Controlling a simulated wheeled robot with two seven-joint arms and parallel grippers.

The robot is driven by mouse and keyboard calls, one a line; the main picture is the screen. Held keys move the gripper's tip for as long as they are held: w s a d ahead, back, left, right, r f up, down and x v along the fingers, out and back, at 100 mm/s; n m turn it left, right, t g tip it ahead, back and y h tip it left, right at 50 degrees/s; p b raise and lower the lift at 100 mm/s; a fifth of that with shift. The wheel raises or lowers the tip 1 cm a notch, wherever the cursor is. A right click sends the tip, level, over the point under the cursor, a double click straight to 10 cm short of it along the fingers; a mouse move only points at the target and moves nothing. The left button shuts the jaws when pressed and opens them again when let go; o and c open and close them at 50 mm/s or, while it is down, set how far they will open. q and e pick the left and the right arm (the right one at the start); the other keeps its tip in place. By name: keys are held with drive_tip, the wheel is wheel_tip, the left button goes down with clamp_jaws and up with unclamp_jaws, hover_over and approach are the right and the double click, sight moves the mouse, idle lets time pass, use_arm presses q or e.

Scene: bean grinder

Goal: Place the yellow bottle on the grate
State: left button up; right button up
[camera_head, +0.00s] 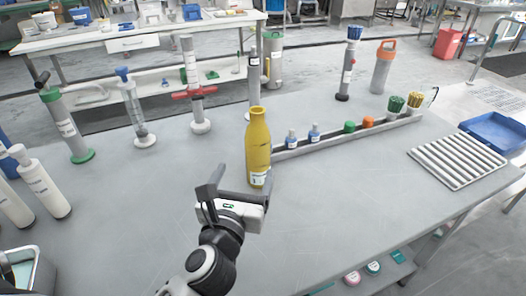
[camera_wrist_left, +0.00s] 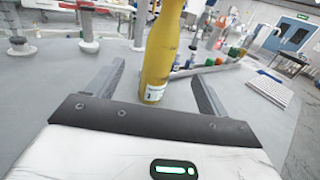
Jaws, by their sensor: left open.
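The yellow bottle (camera_head: 258,146) stands upright near the middle of the grey table in the head view. My left gripper (camera_head: 240,184) is open just in front of it. In the left wrist view the bottle (camera_wrist_left: 160,55) stands upright ahead, roughly in line with the gap between the open fingers (camera_wrist_left: 161,80). I cannot tell whether it is between the fingertips or just past them. The white slatted grate (camera_head: 460,160) lies empty at the right side of the table; it shows at the right of the left wrist view (camera_wrist_left: 268,88). My right gripper does not show.
A long narrow rack (camera_head: 345,138) with small bottles and coloured caps runs behind and right of the bottle. A blue tray (camera_head: 497,132) lies beyond the grate. Tall tools and white bottles (camera_head: 42,185) stand at the left. The table's front right is clear.

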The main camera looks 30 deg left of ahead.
sight(253, 149)
use_arm(q)
drive_tip(key=p+x, duration=0.1)
drive_tip(key=x, duration=0.7)
drive_tip(key=shift+w+a, duration=0.1)
drive_tip(key=shift+w, duration=0.1)
drive_tip(key=shift+d+x, duration=0.2)
drive_tip(key=shift+x, duration=2.45)
clamp_jaws()
